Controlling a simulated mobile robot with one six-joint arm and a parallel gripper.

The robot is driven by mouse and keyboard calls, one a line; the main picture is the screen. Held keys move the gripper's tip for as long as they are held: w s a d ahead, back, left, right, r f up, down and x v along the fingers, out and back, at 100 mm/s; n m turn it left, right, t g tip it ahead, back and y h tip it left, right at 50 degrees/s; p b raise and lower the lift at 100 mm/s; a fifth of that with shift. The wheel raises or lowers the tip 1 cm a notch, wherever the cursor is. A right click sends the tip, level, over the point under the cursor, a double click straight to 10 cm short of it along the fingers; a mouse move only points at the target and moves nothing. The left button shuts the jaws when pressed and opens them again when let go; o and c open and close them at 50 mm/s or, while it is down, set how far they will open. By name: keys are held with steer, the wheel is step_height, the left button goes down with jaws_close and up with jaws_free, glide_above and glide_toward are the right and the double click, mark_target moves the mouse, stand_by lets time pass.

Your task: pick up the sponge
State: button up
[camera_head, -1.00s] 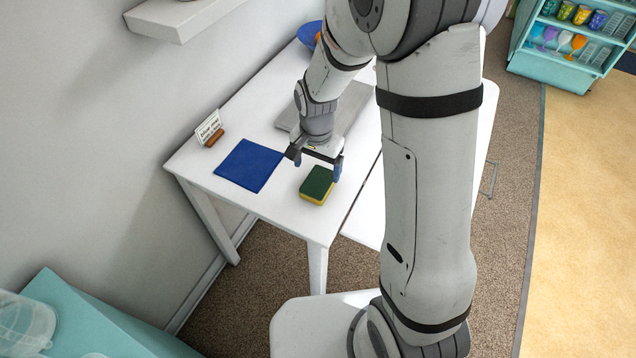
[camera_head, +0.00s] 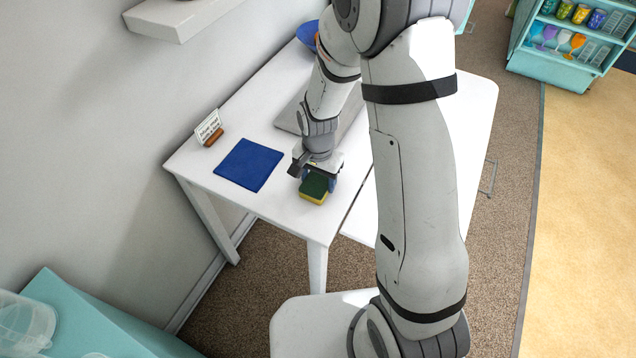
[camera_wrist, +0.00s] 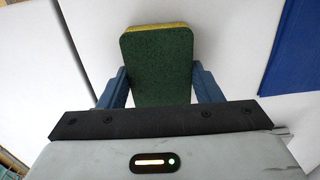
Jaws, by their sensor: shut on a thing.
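The sponge (camera_head: 313,187) is green on top and yellow below. It lies on the white table near its front edge, to the right of a blue mat. My gripper (camera_head: 318,180) is over the sponge and shut on it. In the wrist view my gripper (camera_wrist: 160,92) has one blue finger at each long side of the sponge (camera_wrist: 158,60). The sponge's near end is hidden behind the gripper body. I cannot tell any gap between the sponge and the table.
The blue mat (camera_head: 248,164) lies flat left of the sponge. A small sign (camera_head: 209,128) on a wooden foot stands by the wall. A grey board (camera_head: 291,118) and a blue bowl (camera_head: 308,33) are farther back. The white table (camera_head: 262,200) ends just in front of the sponge.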

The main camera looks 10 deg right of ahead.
mark_target(318, 180)
steer(key=c, duration=0.3)
step_height(318, 180, up, 10)
stand_by(0.5)
